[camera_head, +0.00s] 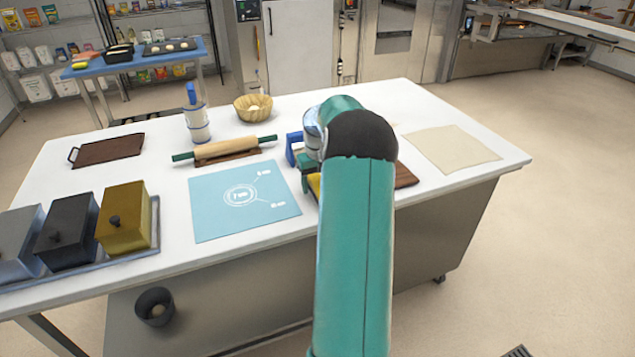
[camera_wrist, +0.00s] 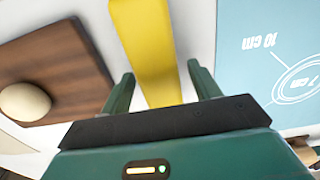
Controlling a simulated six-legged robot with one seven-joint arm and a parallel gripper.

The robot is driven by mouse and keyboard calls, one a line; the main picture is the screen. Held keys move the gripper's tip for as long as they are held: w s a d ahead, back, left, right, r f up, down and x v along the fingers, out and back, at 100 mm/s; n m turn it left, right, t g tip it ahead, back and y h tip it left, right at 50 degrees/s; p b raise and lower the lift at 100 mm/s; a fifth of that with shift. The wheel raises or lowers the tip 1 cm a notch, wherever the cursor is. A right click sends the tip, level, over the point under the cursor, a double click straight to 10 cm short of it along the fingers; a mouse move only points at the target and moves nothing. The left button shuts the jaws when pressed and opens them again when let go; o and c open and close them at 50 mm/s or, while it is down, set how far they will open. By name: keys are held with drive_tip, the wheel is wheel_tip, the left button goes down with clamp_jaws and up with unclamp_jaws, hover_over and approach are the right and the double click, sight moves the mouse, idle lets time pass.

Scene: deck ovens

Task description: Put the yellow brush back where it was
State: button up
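The yellow brush shows in the wrist view as a flat yellow strip (camera_wrist: 147,45) running from the top edge down between my fingers; its bristles cannot be made out. My gripper (camera_wrist: 160,72) is open, with one finger on each side of the strip and small gaps showing. In the head view my gripper (camera_head: 307,172) is low over the white table, partly behind my arm. Only a small yellow piece (camera_head: 314,185) shows below it there; my arm hides the rest.
Beside the strip lie a brown board (camera_wrist: 75,50) with a dough ball (camera_wrist: 25,101) and a light-blue mat (camera_wrist: 285,40). A beige cloth (camera_head: 452,149) lies right.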

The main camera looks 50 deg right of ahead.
wheel_tip(320, 180, up, 12)
drive_tip(key=shift+r, duration=0.2)
idle(0.5)
drive_tip(key=a+r+n+t+h, duration=0.1)
drive_tip(key=a+r, duration=0.3)
drive_tip(key=a, duration=0.5)
drive_tip(key=w+a+r+n, duration=0.1)
drive_tip(key=a+r, duration=0.2)
drive_tip(key=a, duration=0.7)
drive_tip(key=a+r+n+t+h, duration=0.1)
drive_tip(key=a+r, duration=0.3)
drive_tip(key=a, duration=0.5)
drive_tip(key=s+a+f+n+t+y, duration=0.1)
drive_tip(key=s+a+f, duration=0.1)
drive_tip(key=s+a, duration=0.6)
drive_tip(key=s+a+f+n+t+y, duration=0.1)
drive_tip(key=s+a+f+n+t, duration=0.1)
drive_tip(key=s+a, duration=0.5)
drive_tip(key=a, duration=0.6)
drive_tip(key=shift+s+f+t, duration=0.3)
drive_tip(key=shift+s+f, duration=0.05)
drive_tip(key=shift+f, duration=0.05)
